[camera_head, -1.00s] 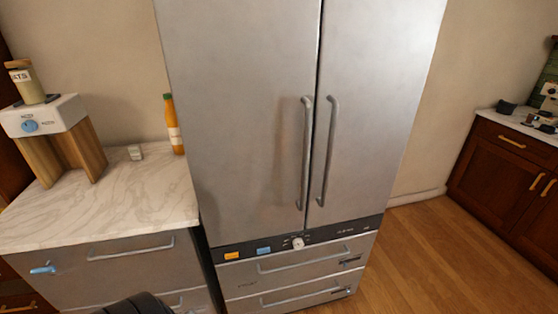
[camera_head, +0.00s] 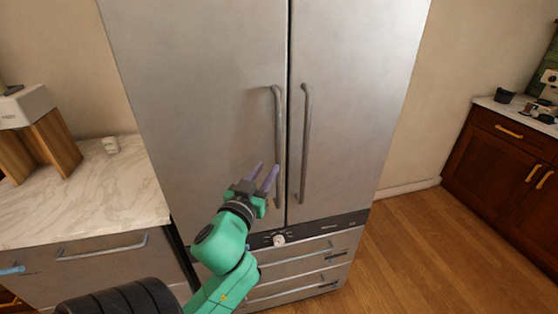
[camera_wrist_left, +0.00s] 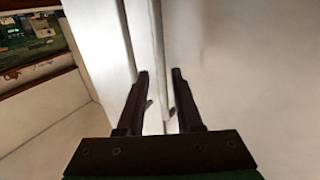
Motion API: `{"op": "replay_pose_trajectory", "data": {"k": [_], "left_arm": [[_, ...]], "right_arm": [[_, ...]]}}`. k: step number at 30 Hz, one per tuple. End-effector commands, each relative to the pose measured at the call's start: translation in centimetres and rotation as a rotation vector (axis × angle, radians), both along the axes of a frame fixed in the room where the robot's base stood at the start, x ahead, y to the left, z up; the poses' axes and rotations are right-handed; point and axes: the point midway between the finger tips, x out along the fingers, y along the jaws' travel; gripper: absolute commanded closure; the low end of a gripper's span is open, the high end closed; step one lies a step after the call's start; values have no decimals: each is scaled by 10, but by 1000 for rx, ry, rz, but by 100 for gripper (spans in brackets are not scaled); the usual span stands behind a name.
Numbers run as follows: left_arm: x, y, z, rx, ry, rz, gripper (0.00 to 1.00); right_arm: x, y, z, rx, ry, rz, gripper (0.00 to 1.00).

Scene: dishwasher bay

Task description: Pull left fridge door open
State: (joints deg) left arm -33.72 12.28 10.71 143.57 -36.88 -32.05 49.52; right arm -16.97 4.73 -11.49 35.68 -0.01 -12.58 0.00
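The left fridge door (camera_head: 200,80) is a tall grey metal panel and is closed, flush with the right door (camera_head: 360,80). Its long vertical handle (camera_head: 279,130) runs beside the centre seam. My left gripper (camera_head: 266,173) is open, with two purple fingers pointing up toward the door, just left of the handle's lower part. In the left wrist view the two dark fingers (camera_wrist_left: 160,76) are apart, with pale fridge surfaces beyond them. I cannot tell whether they touch the handle. My right gripper is not in view.
The right door's handle (camera_head: 305,145) stands close beside the left one. Drawers (camera_head: 300,270) lie below the doors. A marble-topped counter (camera_head: 100,195) adjoins the fridge at left. Wooden floor (camera_head: 420,250) is clear at right, before a brown cabinet (camera_head: 500,160).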

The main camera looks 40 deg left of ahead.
Motion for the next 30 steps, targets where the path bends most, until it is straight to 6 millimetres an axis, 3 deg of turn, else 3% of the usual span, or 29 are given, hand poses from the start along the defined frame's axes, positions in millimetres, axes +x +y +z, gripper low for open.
{"op": "replay_pose_trajectory", "data": {"k": [1,6,9,13,23,26,27,30], "left_arm": [[10,2,-8,10,-6,-6,65],[36,13,-9,7,-5,-4,65],[59,23,4,4,6,0,65],[81,31,2,3,6,-1,65],[90,35,-2,1,6,-2,65],[90,35,-2,1,6,-2,96],[90,35,-2,1,6,-2,100],[90,35,-2,1,6,-2,100]], "right_arm": [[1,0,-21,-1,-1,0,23],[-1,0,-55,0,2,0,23],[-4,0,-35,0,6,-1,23],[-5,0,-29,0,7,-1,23],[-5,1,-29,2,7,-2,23],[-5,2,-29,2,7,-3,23],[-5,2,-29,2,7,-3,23],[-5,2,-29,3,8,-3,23]]}}
